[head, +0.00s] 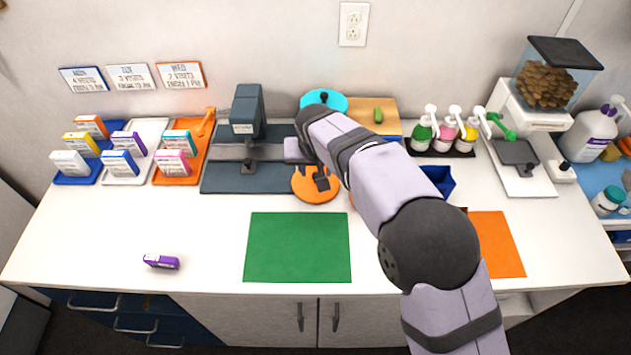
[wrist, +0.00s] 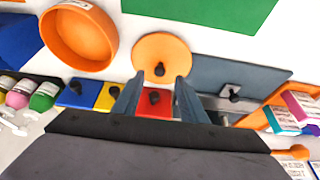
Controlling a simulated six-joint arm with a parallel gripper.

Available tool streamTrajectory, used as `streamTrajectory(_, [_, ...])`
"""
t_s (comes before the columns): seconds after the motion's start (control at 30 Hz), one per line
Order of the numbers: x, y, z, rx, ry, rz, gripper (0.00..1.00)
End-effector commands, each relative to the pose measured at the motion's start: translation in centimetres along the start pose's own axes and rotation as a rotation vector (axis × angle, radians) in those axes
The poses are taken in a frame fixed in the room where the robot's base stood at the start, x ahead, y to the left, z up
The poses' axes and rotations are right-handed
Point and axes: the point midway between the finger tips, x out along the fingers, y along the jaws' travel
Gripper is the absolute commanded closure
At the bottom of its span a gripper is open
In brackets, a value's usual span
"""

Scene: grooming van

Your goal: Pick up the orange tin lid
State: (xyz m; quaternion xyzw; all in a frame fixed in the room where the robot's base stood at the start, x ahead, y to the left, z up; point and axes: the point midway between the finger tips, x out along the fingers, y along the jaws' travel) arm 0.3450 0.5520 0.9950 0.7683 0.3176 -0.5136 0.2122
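The orange tin lid (head: 303,188) is a flat round disc on the white counter, behind the green mat, partly covered by my gripper. In the wrist view the lid (wrist: 160,45) shows a small black knob near its lower edge. My gripper (head: 321,182) appears over the lid in the head view. In the wrist view its two fingers (wrist: 159,80) are apart and empty, with the knob in the picture between their tips. I cannot tell the exact height of the fingers above the knob. The open round orange tin (wrist: 78,35) stands beside the lid and is mostly hidden behind my arm in the head view.
Red (wrist: 150,108), yellow (wrist: 109,97) and blue (wrist: 72,96) squares with dark knobs lie close behind the lid. A grey press-like device (head: 247,115) stands left of it. Pump bottles (head: 445,133) stand at right. The green mat (head: 298,247) is bare.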

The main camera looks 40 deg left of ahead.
Motion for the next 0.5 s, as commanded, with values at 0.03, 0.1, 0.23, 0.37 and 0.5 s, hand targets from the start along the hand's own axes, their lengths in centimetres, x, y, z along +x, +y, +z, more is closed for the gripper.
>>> streamTrajectory(0.03, [0.2,0.1,0.0,0.0,-0.001,0.001,0.61])
streamTrajectory(0.1, [0.5,0.0,-0.1,0.0,0.0,0.0,0.61])
streamTrajectory(0.23, [0.6,0.1,-0.1,0.001,0.0,0.0,0.61])
streamTrajectory(0.37, [1.1,0.1,-0.2,0.001,0.0,0.001,0.61])
streamTrajectory(0.5, [2.3,0.0,-0.5,0.001,-0.003,0.001,0.61])
